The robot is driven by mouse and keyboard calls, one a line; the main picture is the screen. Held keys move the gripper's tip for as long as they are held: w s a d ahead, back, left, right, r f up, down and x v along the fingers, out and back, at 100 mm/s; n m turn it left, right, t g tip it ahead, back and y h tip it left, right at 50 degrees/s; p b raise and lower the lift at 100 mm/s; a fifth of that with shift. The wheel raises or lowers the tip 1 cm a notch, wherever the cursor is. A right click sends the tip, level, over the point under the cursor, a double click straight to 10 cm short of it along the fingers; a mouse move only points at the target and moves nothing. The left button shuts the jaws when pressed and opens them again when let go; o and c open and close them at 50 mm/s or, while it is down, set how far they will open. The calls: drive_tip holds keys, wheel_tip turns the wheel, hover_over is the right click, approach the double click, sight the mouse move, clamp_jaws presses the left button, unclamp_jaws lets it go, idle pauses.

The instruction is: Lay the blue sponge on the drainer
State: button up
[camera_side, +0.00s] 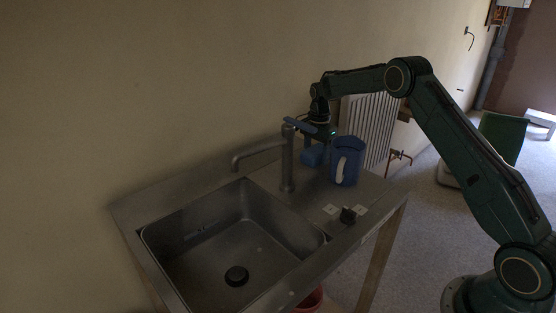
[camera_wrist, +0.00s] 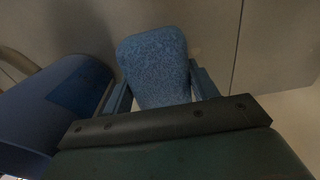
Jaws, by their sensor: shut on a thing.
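The blue sponge (camera_side: 313,156) shows under my gripper (camera_side: 318,143) in the side view, near the wall at the back of the steel counter. In the wrist view the sponge (camera_wrist: 155,68) sits between the two blue fingers of my gripper (camera_wrist: 158,88), which is shut on it. I cannot tell whether the sponge touches the surface or hangs just above it. The flat steel area right of the sink basin, apparently the drainer (camera_side: 310,192), is partly bare.
A blue jug (camera_side: 347,160) with a pale handle stands close right of the sponge; it fills the left of the wrist view (camera_wrist: 55,105). The tall tap (camera_side: 287,160) rises left of the sponge. A black knob (camera_side: 347,215) sits near the front edge. The sink basin (camera_side: 225,240) lies left.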

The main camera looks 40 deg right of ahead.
sight(317, 149)
drive_tip(key=shift+f, duration=0.35)
drive_tip(key=shift+f, duration=0.15)
drive_tip(key=o, duration=0.9)
drive_tip(key=shift+o, duration=0.2)
wheel_tip(317, 149, up, 12)
drive_tip(key=shift+r, duration=0.1)
drive_tip(key=shift+r, duration=0.1)
idle(0.4)
